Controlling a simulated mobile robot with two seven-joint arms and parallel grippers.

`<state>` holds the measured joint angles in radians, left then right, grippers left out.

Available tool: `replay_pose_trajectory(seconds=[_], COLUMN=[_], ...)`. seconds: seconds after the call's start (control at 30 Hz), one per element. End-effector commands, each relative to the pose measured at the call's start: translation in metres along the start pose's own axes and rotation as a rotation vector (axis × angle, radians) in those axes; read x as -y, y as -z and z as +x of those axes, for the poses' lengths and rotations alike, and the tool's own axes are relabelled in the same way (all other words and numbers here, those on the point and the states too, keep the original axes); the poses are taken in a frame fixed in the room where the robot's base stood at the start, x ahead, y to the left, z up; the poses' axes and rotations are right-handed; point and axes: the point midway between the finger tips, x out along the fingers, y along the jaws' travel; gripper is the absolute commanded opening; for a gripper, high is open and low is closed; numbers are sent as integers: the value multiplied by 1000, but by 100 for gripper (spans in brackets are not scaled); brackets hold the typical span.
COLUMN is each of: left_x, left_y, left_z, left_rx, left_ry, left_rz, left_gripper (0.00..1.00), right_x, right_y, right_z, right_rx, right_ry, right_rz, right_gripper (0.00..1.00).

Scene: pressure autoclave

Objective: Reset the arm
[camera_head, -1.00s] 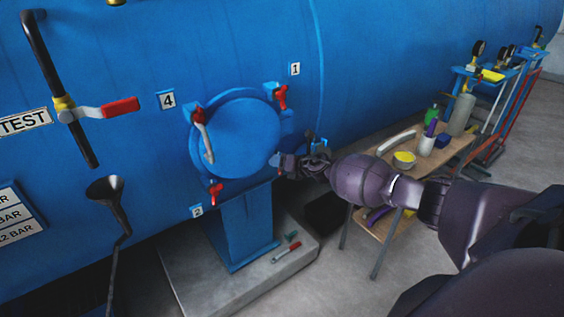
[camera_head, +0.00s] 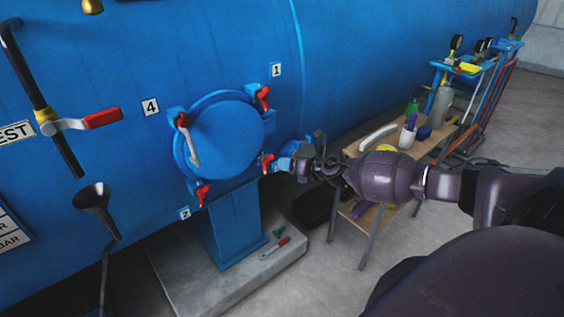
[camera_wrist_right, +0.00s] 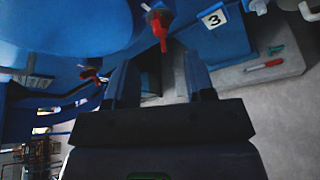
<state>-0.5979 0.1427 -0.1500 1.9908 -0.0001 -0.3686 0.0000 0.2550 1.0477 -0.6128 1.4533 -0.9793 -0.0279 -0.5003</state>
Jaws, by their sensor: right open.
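My right arm comes in from the right in the head view. Its gripper (camera_head: 293,165) is just right of the round blue hatch (camera_head: 222,138), near a red-handled clamp (camera_head: 267,162) at the hatch's lower right edge. In the right wrist view the gripper (camera_wrist_right: 158,78) has its two fingers apart with nothing between them. The red clamp handle (camera_wrist_right: 160,32) shows beyond the fingertips, apart from them. Other red clamps sit at the upper right (camera_head: 263,97), upper left (camera_head: 183,121) and lower left (camera_head: 202,194) of the hatch. My left gripper is not in view.
A wooden table (camera_head: 352,148) with bottles and a bowl stands behind my right arm. A concrete plinth (camera_head: 200,290) below the hatch carries a red-handled tool (camera_head: 276,247). A lever valve (camera_head: 90,121) and a funnel (camera_head: 92,199) are at left.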

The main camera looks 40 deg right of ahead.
Motion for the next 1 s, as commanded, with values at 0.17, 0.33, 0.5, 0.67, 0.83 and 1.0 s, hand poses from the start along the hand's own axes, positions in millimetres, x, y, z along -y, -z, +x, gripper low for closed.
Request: replay_pose_trajectory(seconds=[0.17, 0.33, 0.5, 0.67, 0.83, 1.0], left_x=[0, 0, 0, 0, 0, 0], left_y=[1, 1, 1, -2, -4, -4], left_z=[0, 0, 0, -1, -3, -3], left_rx=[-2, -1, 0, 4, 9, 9], left_ry=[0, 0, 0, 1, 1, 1], left_rz=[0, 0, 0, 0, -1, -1], left_gripper=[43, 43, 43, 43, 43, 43], right_x=[0, 0, 0, 0, 1, -22], right_y=[0, 0, 0, 0, -3, -14], right_z=[-6, -6, -6, -6, -6, -3], right_rx=[0, 1, 0, 0, 18, 74], right_ry=[0, 0, 0, 0, 9, -17], right_rz=[0, 0, 0, 1, 78, 344], right_gripper=[49, 49, 49, 49, 49, 49])
